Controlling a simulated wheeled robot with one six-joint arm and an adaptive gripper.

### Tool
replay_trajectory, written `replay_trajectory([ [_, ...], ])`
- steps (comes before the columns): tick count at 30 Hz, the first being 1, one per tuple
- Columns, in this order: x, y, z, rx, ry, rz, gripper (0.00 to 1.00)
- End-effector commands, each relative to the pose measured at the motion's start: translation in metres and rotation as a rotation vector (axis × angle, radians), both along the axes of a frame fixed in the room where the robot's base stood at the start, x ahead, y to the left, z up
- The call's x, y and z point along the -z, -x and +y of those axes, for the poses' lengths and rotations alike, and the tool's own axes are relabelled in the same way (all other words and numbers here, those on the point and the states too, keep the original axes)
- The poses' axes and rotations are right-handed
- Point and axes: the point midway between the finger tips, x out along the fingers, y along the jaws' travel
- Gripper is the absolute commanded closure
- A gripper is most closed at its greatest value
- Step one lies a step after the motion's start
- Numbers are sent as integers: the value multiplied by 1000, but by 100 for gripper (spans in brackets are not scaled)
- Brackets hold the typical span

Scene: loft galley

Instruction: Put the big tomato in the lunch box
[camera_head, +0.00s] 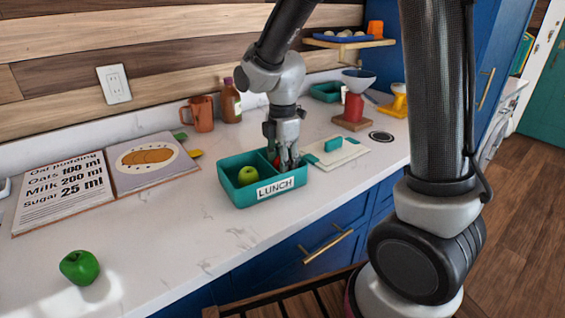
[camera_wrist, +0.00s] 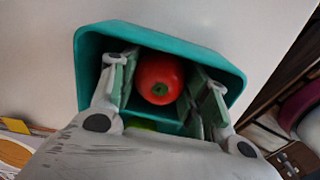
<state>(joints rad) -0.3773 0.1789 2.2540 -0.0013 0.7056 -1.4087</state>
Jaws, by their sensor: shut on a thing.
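The teal lunch box (camera_head: 240,194) with a "LUNCH" label stands on the counter. A green apple (camera_head: 247,176) lies in its left compartment. My gripper (camera_head: 286,160) points down into the right compartment. In the wrist view my gripper (camera_wrist: 162,90) has its fingers on either side of the red tomato (camera_wrist: 159,76), shut on it. The tomato is inside the lunch box walls (camera_wrist: 88,70). In the head view only a bit of red shows between the fingers. Whether the tomato touches the box floor cannot be told.
A white board (camera_head: 338,153) with a teal item lies right of the box.

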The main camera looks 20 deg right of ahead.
Motion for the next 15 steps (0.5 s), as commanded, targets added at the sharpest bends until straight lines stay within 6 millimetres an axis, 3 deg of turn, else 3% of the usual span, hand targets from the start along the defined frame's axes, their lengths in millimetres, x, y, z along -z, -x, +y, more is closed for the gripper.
replay_trajectory([
  [3,3,0,0,0,0,1,79],
  [4,3,0,0,0,0,0,49],
  [7,2,0,0,0,0,0,32],
  [15,2,0,0,0,0,0,32],
])
